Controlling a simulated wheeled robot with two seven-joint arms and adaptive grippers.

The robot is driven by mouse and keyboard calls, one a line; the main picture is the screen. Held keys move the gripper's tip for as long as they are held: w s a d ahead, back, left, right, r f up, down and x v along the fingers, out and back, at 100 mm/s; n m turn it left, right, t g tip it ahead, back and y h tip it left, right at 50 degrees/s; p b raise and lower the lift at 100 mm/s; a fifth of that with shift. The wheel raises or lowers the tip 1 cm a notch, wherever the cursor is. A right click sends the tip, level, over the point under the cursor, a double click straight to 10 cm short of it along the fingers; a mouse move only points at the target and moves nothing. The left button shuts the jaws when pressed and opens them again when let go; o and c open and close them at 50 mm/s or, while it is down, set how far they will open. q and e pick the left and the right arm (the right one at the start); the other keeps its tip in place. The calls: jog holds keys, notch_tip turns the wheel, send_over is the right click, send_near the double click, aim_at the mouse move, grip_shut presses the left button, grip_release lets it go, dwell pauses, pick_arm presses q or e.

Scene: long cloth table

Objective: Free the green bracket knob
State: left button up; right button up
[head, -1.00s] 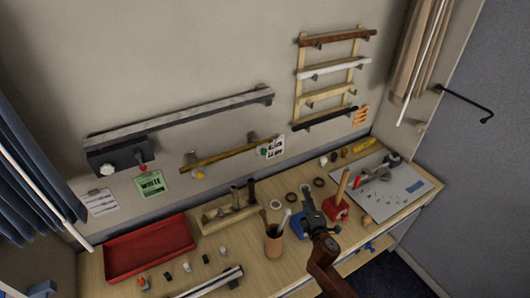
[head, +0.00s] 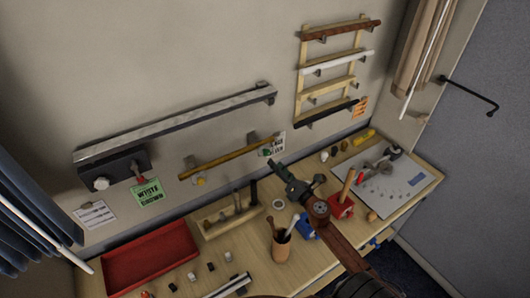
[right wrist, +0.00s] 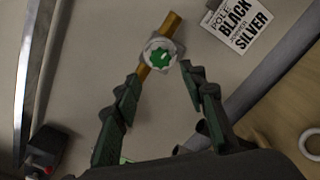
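The green knob (right wrist: 160,57) sits on a pale round bracket end around the yellow-brown rod (right wrist: 172,28) in the right wrist view. In the head view the green knob (head: 267,152) is small, at the right end of the rod (head: 230,158) on the wall. My right gripper (right wrist: 158,78) is open and empty, its two fingers pointing at the knob with one on each side below it; they appear apart from it. In the head view my right gripper (head: 275,168) is raised over the table, just below the knob. My left gripper is not in view.
A printed card (right wrist: 240,25) hangs beside the knob. A long grey rail (head: 180,125) is mounted above the rod, and a wooden rack (head: 330,85) to its right. The table below holds a red tray (head: 150,260), a brown cup (head: 281,246) and a wooden block with upright pegs (head: 228,220).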

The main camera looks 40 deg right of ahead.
aim_at(268, 154)
jog(key=w, duration=0.3)
jog(key=w+d+p, duration=0.1)
jog(key=w, duration=0.2)
jog(key=shift+w+d+r, duration=0.1)
jog(key=shift+w, duration=0.35)
jog(key=shift+c, duration=0.3)
jog(key=c, duration=0.7)
grip_shut()
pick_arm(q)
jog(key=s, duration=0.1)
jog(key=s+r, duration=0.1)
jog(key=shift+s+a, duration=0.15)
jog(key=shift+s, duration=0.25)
